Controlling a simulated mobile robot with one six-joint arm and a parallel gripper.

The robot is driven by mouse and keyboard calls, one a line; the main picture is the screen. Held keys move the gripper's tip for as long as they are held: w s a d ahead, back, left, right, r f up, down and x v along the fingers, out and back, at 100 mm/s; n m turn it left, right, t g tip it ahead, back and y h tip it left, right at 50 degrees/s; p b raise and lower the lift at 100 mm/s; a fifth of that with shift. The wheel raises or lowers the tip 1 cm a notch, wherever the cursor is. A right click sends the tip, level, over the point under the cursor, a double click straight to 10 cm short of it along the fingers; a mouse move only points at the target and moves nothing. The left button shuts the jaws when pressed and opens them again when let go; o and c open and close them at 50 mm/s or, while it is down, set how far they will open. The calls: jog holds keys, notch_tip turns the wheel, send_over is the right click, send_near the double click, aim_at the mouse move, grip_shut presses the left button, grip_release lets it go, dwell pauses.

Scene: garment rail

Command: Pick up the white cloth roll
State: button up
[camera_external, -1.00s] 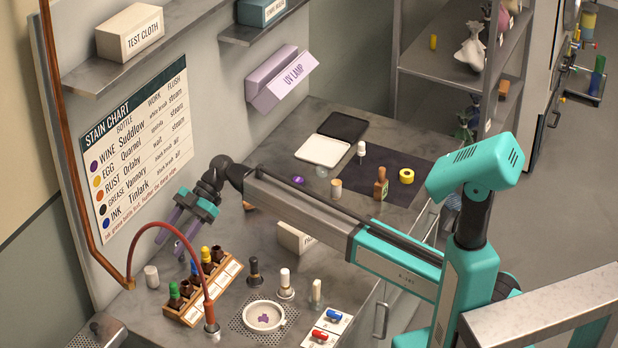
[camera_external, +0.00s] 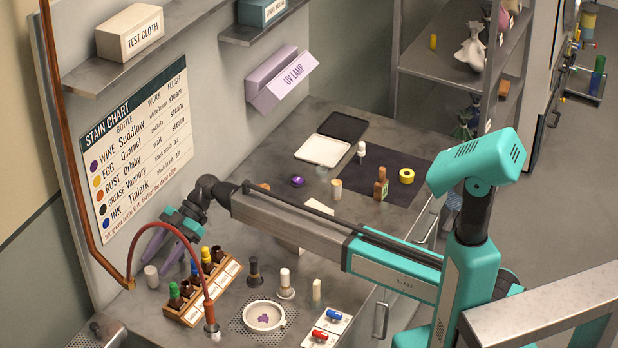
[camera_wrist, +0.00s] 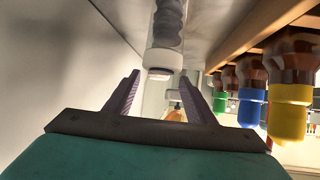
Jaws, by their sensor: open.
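The white cloth roll (camera_external: 151,276) stands upright on the counter, left of the bottle rack, in the outside view. My gripper (camera_external: 166,257) is open and empty, its purple fingers spread above and just behind the roll. In the wrist view, which looks upside down, a pale upright cylinder with a white end (camera_wrist: 159,72) lies ahead, between the lines of my fingers (camera_wrist: 163,92). It appears to be the roll, with dark grey shapes on it. I see no contact with the fingers.
The wooden rack (camera_external: 202,300) of colour-capped bottles is close on the right. A red hose (camera_external: 168,228) arches over this area from a copper pipe. The wall with the stain chart (camera_external: 137,150) is close behind. A white dish (camera_external: 264,316) sits further right.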

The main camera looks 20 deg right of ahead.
aim_at(147, 276)
jog(key=shift+x, duration=1.25)
jog(key=shift+a, duration=0.1)
jog(key=shift+p+x, duration=1.25)
jog(key=shift+x, duration=1.3)
jog(key=c, duration=1.1)
jog(key=shift+r, duration=0.15)
